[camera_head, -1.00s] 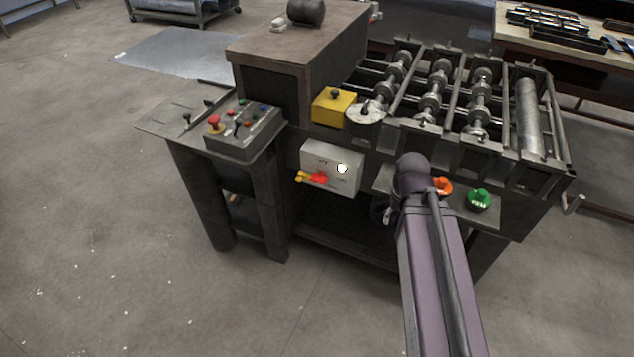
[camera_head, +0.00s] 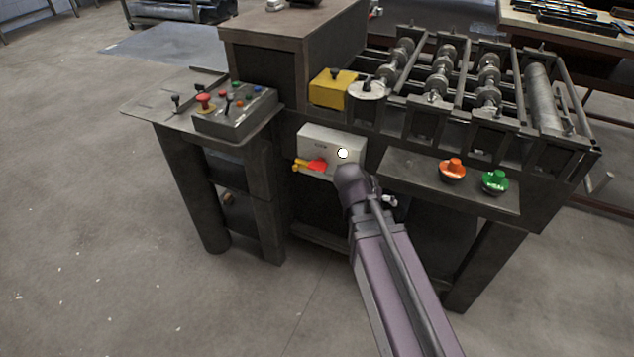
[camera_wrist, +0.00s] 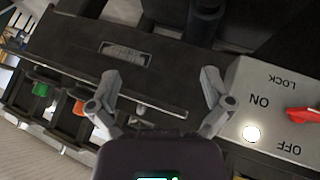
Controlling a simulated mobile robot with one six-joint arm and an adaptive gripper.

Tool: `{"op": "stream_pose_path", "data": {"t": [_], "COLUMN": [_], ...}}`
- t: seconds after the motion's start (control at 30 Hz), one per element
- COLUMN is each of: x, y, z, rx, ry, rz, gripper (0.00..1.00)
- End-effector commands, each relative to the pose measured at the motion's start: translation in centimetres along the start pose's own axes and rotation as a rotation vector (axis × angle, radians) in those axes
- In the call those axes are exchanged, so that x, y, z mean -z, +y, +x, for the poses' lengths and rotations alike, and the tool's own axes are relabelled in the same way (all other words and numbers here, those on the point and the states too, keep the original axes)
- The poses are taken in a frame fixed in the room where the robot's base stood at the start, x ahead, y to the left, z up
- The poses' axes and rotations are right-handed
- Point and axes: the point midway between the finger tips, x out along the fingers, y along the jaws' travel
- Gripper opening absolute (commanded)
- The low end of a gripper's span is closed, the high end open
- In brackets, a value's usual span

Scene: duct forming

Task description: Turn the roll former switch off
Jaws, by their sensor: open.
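The roll former switch is a light grey box (camera_head: 318,138) on the machine's front, with a red and yellow handle (camera_head: 316,165) lying about level. In the wrist view the box (camera_wrist: 262,88) is at the right edge, its labels LOCK, ON and OFF upside down. The red handle (camera_wrist: 303,115) is partly cut off there, between ON and OFF; I cannot tell which it marks. A white round spot (camera_wrist: 251,133) shows on the box. My gripper (camera_wrist: 160,84) is open and empty, with one finger beside the box's edge. In the head view my arm mostly hides it.
An orange button (camera_head: 453,168) and a green button (camera_head: 495,181) stand on a shelf right of the switch. A control panel (camera_head: 235,112) with a red knob is at the left. A yellow block (camera_head: 333,88) and rollers (camera_head: 440,75) are above. Open floor lies in front.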

Motion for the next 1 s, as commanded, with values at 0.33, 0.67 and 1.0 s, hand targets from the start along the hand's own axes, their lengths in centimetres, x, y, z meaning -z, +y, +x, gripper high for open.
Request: {"op": "stream_pose_path", "data": {"t": [0.33,0.67,1.0], "x": [0.4,-0.1,-1.8], "y": [-7.8,-15.8,-22.6], "z": [1.1,-1.0,-4.6], "rx": [-0.044,0.042,0.199], "ry": [0.354,0.698,0.956], "rz": [0.134,0.242,0.308], "gripper": [1.0,1.0,1.0]}}
